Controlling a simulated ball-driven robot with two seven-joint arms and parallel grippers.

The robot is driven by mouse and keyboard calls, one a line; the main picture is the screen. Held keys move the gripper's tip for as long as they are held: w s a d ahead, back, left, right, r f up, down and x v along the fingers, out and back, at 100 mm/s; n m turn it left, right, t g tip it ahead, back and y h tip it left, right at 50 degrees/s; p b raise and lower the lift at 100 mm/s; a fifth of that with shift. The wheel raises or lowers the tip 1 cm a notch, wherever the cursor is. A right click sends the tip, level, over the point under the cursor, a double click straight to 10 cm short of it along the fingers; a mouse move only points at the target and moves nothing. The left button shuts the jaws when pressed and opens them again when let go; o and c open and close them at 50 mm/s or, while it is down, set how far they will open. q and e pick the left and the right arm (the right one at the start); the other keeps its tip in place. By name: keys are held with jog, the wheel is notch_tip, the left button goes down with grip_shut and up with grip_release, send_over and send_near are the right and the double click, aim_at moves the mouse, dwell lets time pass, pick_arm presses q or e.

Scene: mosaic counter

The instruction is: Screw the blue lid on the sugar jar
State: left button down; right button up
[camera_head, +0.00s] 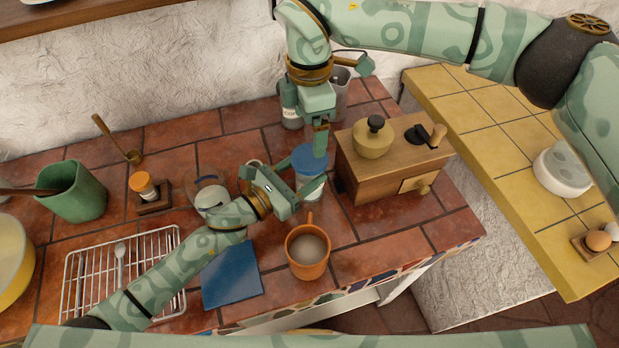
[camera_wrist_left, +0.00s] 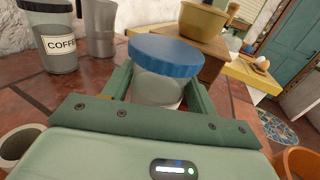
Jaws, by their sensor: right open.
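The sugar jar (camera_head: 311,188) stands on the tiled counter, its pale body also showing in the left wrist view (camera_wrist_left: 156,90). The blue lid (camera_head: 308,160) sits on top of the jar; the left wrist view also shows it (camera_wrist_left: 166,55). I cannot tell how tightly it is seated. My left gripper (camera_head: 305,195) is shut around the jar body, with a finger on each side below the lid. My right gripper (camera_head: 320,146) points down over the lid's right part, open and empty. It does not show in the left wrist view, so a gap above the lid is likely.
A wooden coffee grinder (camera_head: 375,170) stands close to the right of the jar. An orange mug (camera_head: 307,258) is in front. A coffee canister (camera_wrist_left: 57,40) stands behind. A blue tile (camera_head: 231,274) and wire rack (camera_head: 85,275) lie at the front left.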

jog(key=n, duration=0.6)
jog(key=shift+f, duration=0.1)
jog(key=n, duration=1.5)
jog(key=shift+n, duration=0.4)
jog(key=n, duration=1.8)
jog(key=shift+n, duration=0.4)
